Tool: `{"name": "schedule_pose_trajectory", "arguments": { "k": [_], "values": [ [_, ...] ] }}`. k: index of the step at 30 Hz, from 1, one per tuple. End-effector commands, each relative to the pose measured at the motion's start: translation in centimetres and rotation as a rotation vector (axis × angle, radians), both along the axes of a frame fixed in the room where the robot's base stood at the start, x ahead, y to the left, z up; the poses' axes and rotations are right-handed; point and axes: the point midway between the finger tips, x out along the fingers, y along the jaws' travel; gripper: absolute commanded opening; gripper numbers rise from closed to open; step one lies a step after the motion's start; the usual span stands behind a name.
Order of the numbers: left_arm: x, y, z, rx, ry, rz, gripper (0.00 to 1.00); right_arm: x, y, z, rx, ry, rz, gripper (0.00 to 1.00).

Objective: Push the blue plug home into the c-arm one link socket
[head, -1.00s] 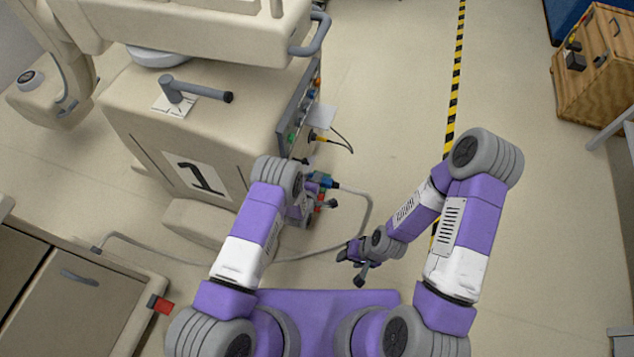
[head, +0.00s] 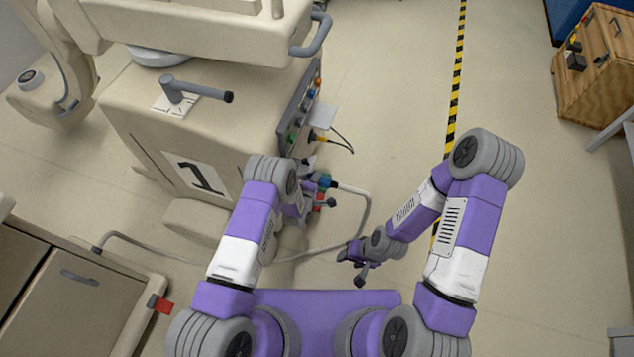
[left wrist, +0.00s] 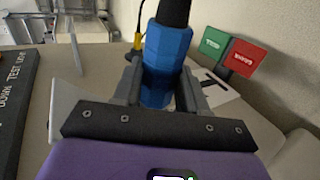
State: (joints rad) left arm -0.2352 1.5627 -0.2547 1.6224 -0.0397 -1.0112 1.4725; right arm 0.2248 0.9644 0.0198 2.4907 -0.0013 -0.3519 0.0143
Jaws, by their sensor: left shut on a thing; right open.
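The blue plug (head: 324,181) sits at the end of a grey cable, beside the lower end of the c-arm cart's side panel (head: 299,112). My left gripper (head: 312,184) is shut on it, its fingers partly hidden by my wrist in the head view. In the left wrist view the blue plug (left wrist: 166,62) stands between the two fingers of my left gripper (left wrist: 160,92), its black end pointing away. The link socket is hidden, and I cannot tell how far in the plug is. My right gripper (head: 355,258) is open and empty, low over the floor.
The c-arm cart (head: 150,125) bears a "1" label. A yellow plug (head: 319,138) with a black cable is on its panel. A green flag (left wrist: 214,41) and a red flag (left wrist: 247,58) stand close to the plug. The grey cable (head: 368,208) loops over the floor.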

Motion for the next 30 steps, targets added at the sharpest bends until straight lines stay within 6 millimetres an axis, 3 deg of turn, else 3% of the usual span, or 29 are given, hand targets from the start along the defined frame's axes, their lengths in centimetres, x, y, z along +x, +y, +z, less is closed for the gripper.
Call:
{"name": "schedule_pose_trajectory", "arguments": {
  "k": [30],
  "values": [
    [0.9,2.4,0.1,-0.001,-0.002,0.0,0.03,0.0,0.0,0.0,0.0,0.0,0.0,0.5]
  ]
}}
